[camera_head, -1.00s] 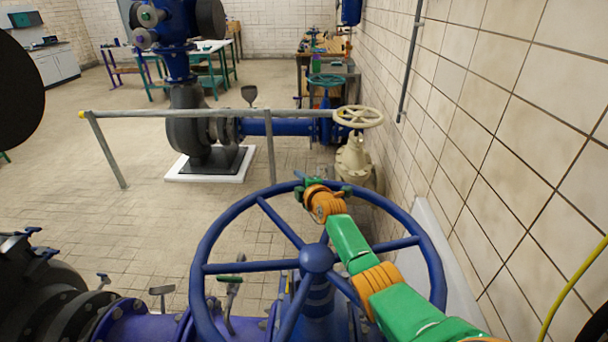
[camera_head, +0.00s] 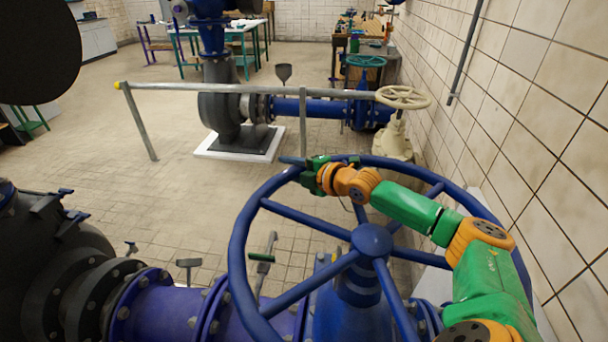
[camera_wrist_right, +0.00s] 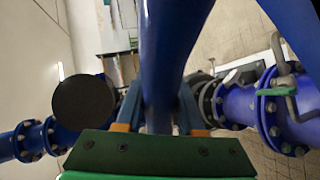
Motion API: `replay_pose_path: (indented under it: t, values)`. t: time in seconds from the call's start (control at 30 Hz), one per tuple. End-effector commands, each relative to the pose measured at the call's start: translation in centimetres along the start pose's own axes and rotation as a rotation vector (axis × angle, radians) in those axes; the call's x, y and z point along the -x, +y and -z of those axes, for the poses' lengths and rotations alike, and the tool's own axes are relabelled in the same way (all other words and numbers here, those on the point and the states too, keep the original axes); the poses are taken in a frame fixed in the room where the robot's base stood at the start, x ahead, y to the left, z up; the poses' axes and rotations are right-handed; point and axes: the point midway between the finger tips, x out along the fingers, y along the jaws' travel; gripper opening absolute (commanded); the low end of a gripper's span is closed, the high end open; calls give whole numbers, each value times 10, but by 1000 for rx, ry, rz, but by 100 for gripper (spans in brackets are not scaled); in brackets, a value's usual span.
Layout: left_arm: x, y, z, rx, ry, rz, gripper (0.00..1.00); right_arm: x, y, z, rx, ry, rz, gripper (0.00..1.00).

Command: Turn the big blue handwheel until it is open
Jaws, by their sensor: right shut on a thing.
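The big blue handwheel (camera_head: 243,226) lies nearly flat in the lower right of the head view, with several spokes meeting at a round hub (camera_head: 371,241). My right arm, green and orange, reaches over the wheel from the lower right. My right gripper (camera_head: 304,163) is shut on the far rim of the wheel. In the right wrist view the gripper's fingers (camera_wrist_right: 160,118) stand on either side of the blue rim (camera_wrist_right: 165,60), which runs up through the middle. My left gripper is not in view.
A grey railing (camera_head: 245,90) crosses behind the wheel. A cream valve with its own handwheel (camera_head: 403,97) stands by the tiled wall (camera_head: 540,110) on the right. Purple-blue pipe (camera_head: 160,310) and dark flanges fill the lower left. Open floor (camera_head: 120,200) lies left of the wheel.

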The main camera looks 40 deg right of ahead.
Motion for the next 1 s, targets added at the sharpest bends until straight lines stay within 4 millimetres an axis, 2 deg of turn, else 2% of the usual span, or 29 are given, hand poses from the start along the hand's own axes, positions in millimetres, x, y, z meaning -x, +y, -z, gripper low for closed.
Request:
replay_pose_path:
  t: [0.03, 0.2, 0.73, 0.77, 0.8, 0.87, 1.0]
  values:
    - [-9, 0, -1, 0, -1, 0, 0, -2, -2, 5, 4, 18, -5, 0]
    - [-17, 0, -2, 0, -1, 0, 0, -2, -2, 16, 18, 60, 3, 0]
    - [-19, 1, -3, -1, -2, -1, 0, -2, -4, 22, 23, 80, 15, 0]
    - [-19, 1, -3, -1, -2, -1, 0, -2, -4, 22, 23, 80, 15, 40]
    - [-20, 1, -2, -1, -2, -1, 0, -2, -4, 22, 23, 80, 16, 51]
    - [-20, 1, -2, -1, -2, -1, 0, -2, -4, 22, 23, 79, 15, 67]
    - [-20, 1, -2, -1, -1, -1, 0, -2, -4, 21, 23, 79, 15, 67]
